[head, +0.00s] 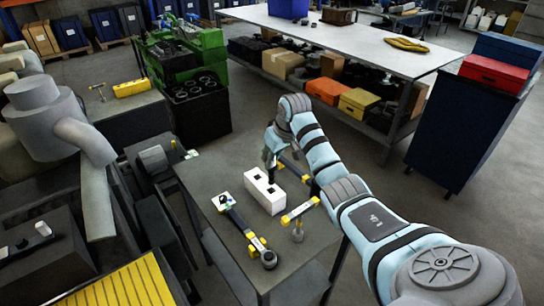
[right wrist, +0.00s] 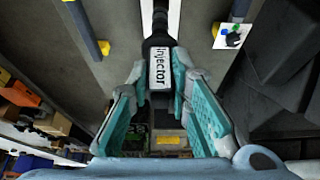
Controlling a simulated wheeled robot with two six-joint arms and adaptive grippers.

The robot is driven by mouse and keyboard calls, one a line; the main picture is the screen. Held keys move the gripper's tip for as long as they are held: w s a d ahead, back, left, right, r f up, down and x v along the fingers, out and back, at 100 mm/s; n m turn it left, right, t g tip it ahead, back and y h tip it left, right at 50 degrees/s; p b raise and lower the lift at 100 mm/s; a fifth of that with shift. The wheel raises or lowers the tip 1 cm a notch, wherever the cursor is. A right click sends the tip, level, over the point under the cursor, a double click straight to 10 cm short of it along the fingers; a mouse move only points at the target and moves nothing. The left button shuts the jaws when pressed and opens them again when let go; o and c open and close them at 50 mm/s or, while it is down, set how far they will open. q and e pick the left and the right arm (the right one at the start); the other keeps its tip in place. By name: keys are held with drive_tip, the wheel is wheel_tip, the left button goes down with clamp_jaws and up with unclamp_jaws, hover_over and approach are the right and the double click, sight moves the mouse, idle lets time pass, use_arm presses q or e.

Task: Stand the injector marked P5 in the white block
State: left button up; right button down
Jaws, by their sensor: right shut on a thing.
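The white block (head: 264,190) lies on the grey cart top, with dark square openings in its upper face. My right gripper (head: 270,160) is above the far part of the block. In the right wrist view my right gripper (right wrist: 160,90) is shut on an injector (right wrist: 158,65), with a dark body and a white label reading "Injector". No P5 mark is legible. Part of the white block (right wrist: 174,16) shows behind the injector's far end. I cannot tell whether the tip is in an opening. My left gripper is not in view.
A black-and-yellow tool (head: 240,222) lies left of the block. A T-handled tool (head: 298,216) with a yellow-ended bar stands right of it. A white card (head: 222,201) with small parts lies near the cart's left edge. The cart's front right is clear.

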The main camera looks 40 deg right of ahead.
sight(273, 179)
drive_tip(key=shift+f, duration=0.1)
drive_tip(key=shift+f+b, duration=0.75)
drive_tip(key=shift+f, duration=1.7)
drive_tip(key=shift+f+b, duration=1.05)
drive_tip(key=shift+f, duration=1.45)
drive_tip(key=c, duration=1.4)
unclamp_jaws()
drive_tip(key=v, duration=1.2)
